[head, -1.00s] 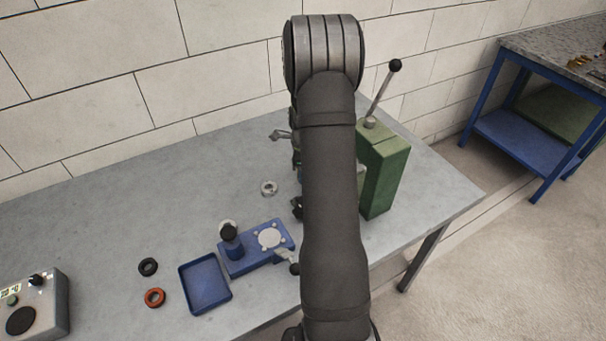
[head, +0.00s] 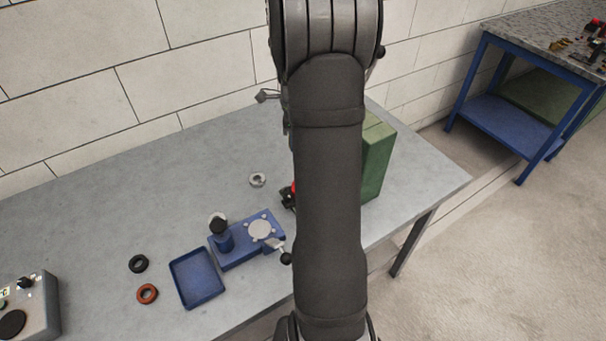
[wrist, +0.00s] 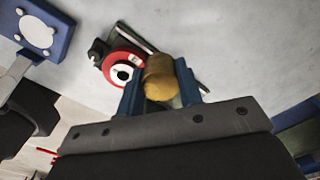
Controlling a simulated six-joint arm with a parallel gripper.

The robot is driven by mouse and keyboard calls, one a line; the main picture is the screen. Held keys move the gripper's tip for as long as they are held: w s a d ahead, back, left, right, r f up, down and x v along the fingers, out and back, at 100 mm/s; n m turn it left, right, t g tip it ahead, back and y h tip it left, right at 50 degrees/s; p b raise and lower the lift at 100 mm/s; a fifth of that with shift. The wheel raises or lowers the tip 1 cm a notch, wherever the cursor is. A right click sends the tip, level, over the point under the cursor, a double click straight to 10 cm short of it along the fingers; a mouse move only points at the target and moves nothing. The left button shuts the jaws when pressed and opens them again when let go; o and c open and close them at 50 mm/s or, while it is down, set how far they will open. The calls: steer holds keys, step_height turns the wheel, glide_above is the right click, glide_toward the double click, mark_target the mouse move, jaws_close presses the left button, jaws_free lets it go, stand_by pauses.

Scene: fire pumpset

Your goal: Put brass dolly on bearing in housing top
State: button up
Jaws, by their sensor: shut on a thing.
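The brass dolly (wrist: 161,78) is between the blue fingers of my gripper (wrist: 160,92) in the wrist view, and the gripper is shut on it. A red housing (wrist: 112,62) lies just left of and beyond the dolly, with a pale ring around a dark centre, apparently the bearing, facing up. The dolly overlaps the housing's right edge in the picture; I cannot tell whether they touch. In the head view a small red part of the housing (head: 293,191) shows beside my arm. My arm hides the gripper and dolly there.
A green press body (head: 377,160) stands right of my arm. A blue fixture (head: 238,256) with a round pale plate, a blue tray (head: 197,278), a metal ring (head: 257,180), a black ring (head: 138,263) and an orange ring (head: 147,294) are on the grey table. The table's left back is clear.

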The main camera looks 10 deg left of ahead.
steer(key=s+d+r, duration=0.4)
steer(key=s+d, duration=0.1)
steer(key=s, duration=0.2)
steer(key=f, duration=1)
steer(key=shift+s, duration=0.2)
steer(key=shift+f, duration=0.1)
steer(key=o, duration=1.2)
steer(key=shift+c, duration=0.2)
step_height(320, 180, up, 12)
